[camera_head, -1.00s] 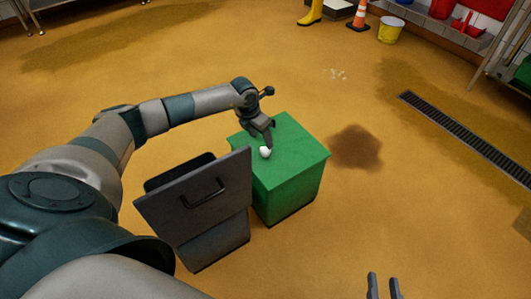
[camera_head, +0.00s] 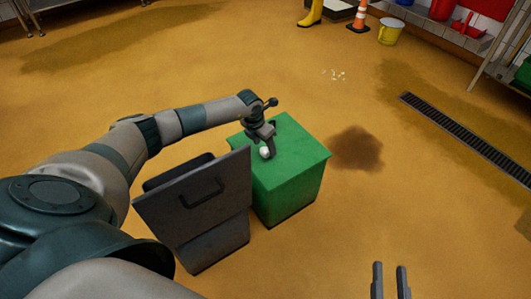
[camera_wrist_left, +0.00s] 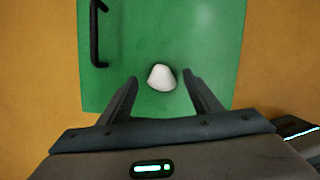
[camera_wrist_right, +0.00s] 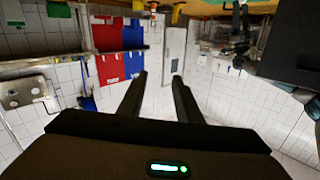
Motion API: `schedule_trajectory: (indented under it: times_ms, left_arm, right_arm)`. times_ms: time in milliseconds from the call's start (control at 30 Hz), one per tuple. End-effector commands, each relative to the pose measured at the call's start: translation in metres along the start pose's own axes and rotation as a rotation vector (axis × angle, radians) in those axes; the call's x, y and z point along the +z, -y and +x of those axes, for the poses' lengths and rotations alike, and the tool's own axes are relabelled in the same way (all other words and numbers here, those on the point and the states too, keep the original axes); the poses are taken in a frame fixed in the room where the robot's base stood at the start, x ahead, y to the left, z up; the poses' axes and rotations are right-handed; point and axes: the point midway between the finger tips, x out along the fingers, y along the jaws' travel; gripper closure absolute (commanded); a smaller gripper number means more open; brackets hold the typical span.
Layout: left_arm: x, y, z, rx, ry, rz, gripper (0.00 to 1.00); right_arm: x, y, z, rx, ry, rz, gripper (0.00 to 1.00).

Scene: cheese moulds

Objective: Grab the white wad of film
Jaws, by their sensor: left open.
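The white wad of film (camera_head: 265,153) is a small rounded lump on the flat top of a green box (camera_head: 300,165). In the left wrist view the wad (camera_wrist_left: 161,78) lies on the green surface, between and just beyond the fingertips of my left gripper (camera_wrist_left: 161,77). My left gripper (camera_head: 268,148) is open and points down at the wad, with a finger to either side. Whether a finger touches it, I cannot tell. My right gripper (camera_head: 390,266) is empty at the bottom of the head view, fingers apart; in its wrist view (camera_wrist_right: 159,75) it faces a tiled wall.
A grey bin-like object with a handle (camera_head: 203,193) stands left of the green box, under my left arm. A dark stain (camera_head: 356,148) and a drain grate (camera_head: 468,138) are on the floor to the right. A cone (camera_head: 359,16) and yellow bucket (camera_head: 391,31) stand far back.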

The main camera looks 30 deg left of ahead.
Motion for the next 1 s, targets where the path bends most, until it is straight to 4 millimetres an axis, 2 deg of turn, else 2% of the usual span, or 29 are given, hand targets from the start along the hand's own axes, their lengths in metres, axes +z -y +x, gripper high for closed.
schedule_trajectory:
  times_ms: [100, 267, 800, 967, 1000]
  left_arm:
    - [0.000, 0.001, 0.015, -0.001, 0.000, 0.000, 0.42]
    - [0.001, 0.001, 0.026, -0.001, 0.000, 0.000, 0.42]
    - [0.001, 0.001, 0.027, 0.000, 0.001, 0.001, 0.42]
    - [0.001, 0.001, 0.027, 0.000, 0.001, 0.001, 0.80]
    - [0.001, 0.001, 0.027, 0.000, 0.001, 0.001, 0.82]
  right_arm:
    - [-0.010, 0.004, -0.001, -0.007, -0.067, -0.004, 0.69]
    - [-0.022, 0.007, -0.002, -0.013, -0.128, -0.006, 0.69]
    - [-0.025, 0.008, -0.002, -0.014, -0.141, -0.006, 0.69]
    - [-0.025, 0.008, -0.002, -0.014, -0.141, -0.006, 0.69]
    - [-0.025, 0.008, -0.002, -0.014, -0.142, -0.006, 0.69]
